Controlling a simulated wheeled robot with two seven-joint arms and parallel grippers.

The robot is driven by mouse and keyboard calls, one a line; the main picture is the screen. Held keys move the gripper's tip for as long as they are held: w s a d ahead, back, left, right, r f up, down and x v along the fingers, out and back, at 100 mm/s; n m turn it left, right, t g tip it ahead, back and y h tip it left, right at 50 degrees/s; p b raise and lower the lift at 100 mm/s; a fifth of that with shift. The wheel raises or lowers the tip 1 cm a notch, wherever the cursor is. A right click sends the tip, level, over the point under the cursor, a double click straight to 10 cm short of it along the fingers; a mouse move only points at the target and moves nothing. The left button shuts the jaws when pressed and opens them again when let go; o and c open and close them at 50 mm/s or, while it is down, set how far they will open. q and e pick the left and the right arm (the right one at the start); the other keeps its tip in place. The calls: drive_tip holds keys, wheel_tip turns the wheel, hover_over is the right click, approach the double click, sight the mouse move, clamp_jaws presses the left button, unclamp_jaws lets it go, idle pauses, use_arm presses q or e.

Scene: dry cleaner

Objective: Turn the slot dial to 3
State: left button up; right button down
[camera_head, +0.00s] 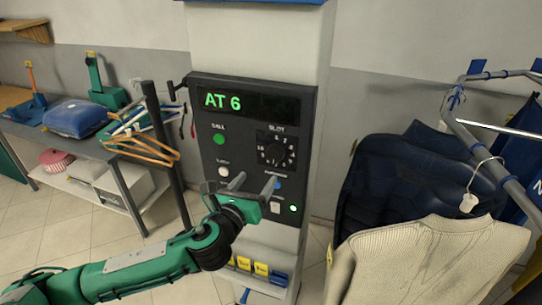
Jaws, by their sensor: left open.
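The slot dial (275,153) is a round black knob with a pale number ring, under the word SLOT on a dark control panel (206,125). The number its pointer faces is too small to read. The green display (222,102) above reads "AT 6". My left gripper (255,183) is open and empty, in front of the panel's lower part, below the dial and apart from it. One fingertip shows near the white button and the other near a small blue mark. My right gripper is not in view.
A green CALL button (219,139) and a white button (223,171) sit left of the dial. A clothes rail with a cream sweater (430,262) and dark jackets stands right; a table (95,150) with hangers stands left.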

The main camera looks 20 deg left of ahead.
sight(273, 157)
use_arm(q)
drive_tip(key=w+p, duration=0.1)
drive_tip(key=w, duration=0.2)
drive_tip(key=w+p, duration=0.1)
drive_tip(key=w, duration=0.2)
drive_tip(key=w+d+p, duration=0.1)
drive_tip(key=w, duration=0.1)
drive_tip(key=shift+w+r, duration=0.1)
drive_tip(key=shift+w, duration=0.3)
drive_tip(key=shift+w+p, duration=0.3)
drive_tip(key=shift+w, duration=0.35)
drive_tip(key=shift+c, duration=0.2)
drive_tip(key=c, duration=0.9)
